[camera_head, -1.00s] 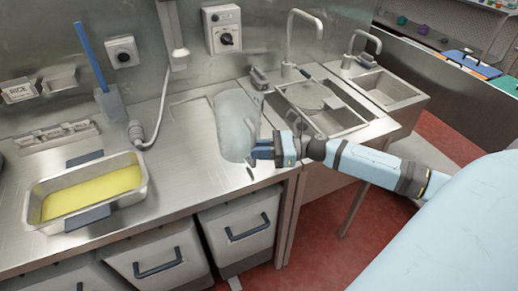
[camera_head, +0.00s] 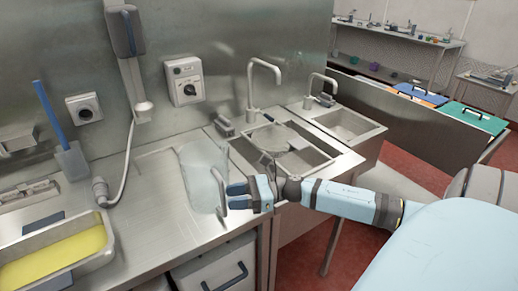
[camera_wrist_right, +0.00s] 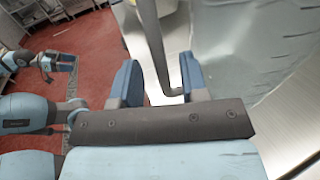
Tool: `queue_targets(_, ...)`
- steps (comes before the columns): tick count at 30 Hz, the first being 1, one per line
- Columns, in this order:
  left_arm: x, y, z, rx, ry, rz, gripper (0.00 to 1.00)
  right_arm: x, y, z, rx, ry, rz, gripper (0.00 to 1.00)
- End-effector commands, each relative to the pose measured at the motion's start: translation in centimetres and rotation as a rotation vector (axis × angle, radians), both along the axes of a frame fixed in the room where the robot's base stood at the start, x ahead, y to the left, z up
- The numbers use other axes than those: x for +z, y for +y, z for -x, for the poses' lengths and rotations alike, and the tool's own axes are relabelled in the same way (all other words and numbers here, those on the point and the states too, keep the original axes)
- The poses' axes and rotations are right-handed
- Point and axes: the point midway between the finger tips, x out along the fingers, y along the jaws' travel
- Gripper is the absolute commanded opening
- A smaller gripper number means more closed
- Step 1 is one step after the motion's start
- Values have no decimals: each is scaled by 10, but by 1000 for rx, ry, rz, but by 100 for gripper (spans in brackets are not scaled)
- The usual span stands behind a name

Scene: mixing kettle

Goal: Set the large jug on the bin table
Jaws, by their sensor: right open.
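The large jug (camera_head: 203,175), clear and pale, stands upright on the steel counter (camera_head: 160,235), left of the sink. Pull-out bins sit under this counter; I cannot tell whether it is the bin table. My right gripper (camera_head: 230,196) is open at the jug's right side. In the right wrist view the jug's wall (camera_wrist_right: 240,45) fills the right, and its handle (camera_wrist_right: 150,35) runs down between the open fingers (camera_wrist_right: 160,82). Contact with the handle is not clear. An arm's gripper, likely my left (camera_wrist_right: 52,66), shows small at the left; its jaw state is unclear.
A tray of yellow contents (camera_head: 60,258) sits at the left of the counter. A hanging hose (camera_head: 125,165) and a blue-handled scraper (camera_head: 58,130) are behind. Sinks with taps (camera_head: 262,85) lie right of the jug. A bin (camera_head: 215,270) is below.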

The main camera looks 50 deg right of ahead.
Motion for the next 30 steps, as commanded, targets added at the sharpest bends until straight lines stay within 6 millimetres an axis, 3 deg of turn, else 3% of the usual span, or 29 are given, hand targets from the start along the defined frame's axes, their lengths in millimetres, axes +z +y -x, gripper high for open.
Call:
queue_targets(6,-12,-1,2,3,19,2,72,-4,-37,28,0,4,1,40)
queue_targets(15,-8,-3,-2,7,9,14,72,-1,-76,54,0,1,-1,40)
queue_targets(30,-10,-3,-2,8,14,14,72,0,-83,59,1,-1,-1,40)
